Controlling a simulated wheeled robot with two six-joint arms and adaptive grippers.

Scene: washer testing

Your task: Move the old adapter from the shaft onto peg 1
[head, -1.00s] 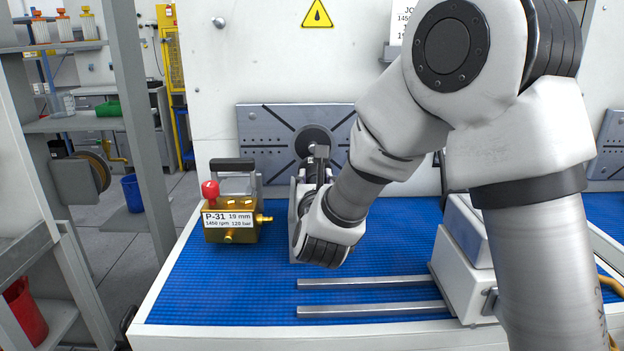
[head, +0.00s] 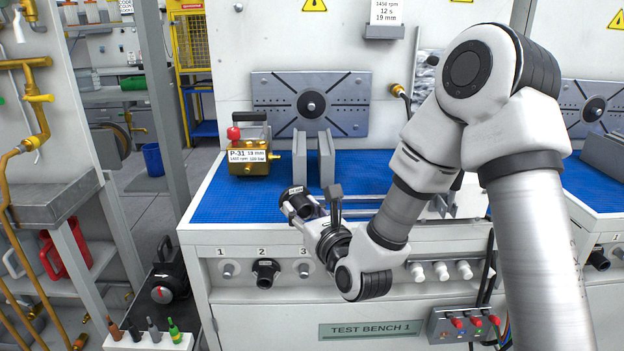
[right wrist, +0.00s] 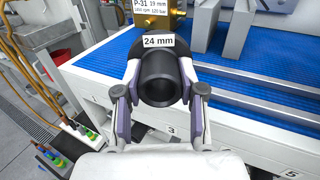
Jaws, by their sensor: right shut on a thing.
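The old adapter (head: 297,203) is a black hollow cylinder. Its "24 mm" label shows in the right wrist view, where the adapter (right wrist: 160,85) sits between both fingers. My right gripper (head: 303,207) is shut on it and holds it in the air at the bench's front edge, above the numbered pegs. The shaft (head: 311,104) on the grey slotted plate is bare. Peg 1 (head: 228,270) is empty, below and left of the gripper. Peg 2 carries another black adapter (head: 265,273). Peg 3 (head: 304,270) looks empty. My left gripper is not in view.
The brass pump (head: 250,160) with a red knob stands on the blue mat (head: 235,200), left of two grey upright plates (head: 326,158). White knobs (head: 441,271) line the front panel right of the pegs. Small bottles (head: 153,331) stand at lower left.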

